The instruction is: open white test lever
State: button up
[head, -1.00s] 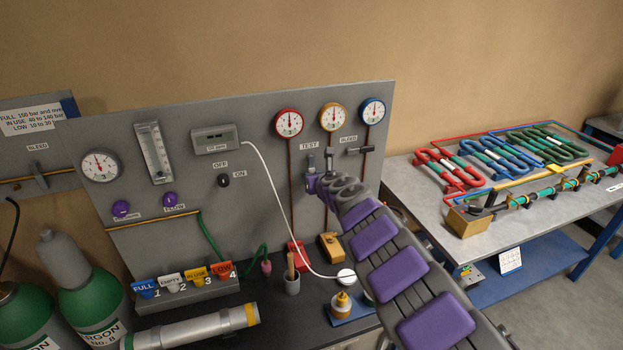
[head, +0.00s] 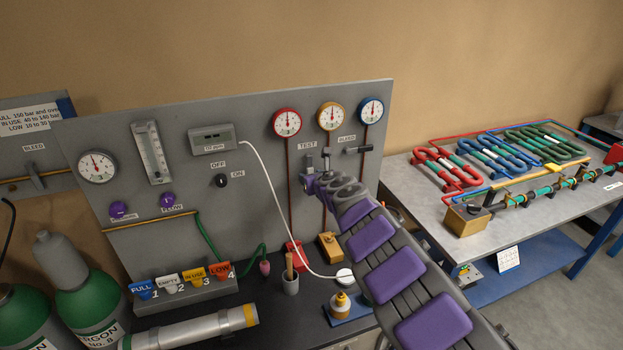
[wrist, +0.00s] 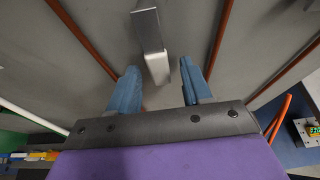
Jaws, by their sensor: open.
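In the wrist view the white-ended lever (wrist: 157,66) hangs down from a grey metal bracket on the panel. Its white tip lies between the two blue fingers of my gripper (wrist: 158,70), with a gap on each side. My gripper is open and holds nothing. In the head view my gripper (head: 308,184) is at the panel just below the TEST label (head: 307,145), and my arm hides part of the area. A small upright metal lever (head: 326,154) shows there above my gripper.
A dark horizontal handle (head: 359,149) under the BLEED label is to the right of my gripper. A bench with coloured coils (head: 485,160) stands at the right.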

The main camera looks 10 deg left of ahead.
jog(key=b+v, duration=0.5)
jog(key=v, duration=1.2)
jog(key=shift+s, duration=0.2)
dwell(0.5)
jog(key=shift+f, duration=0.1)
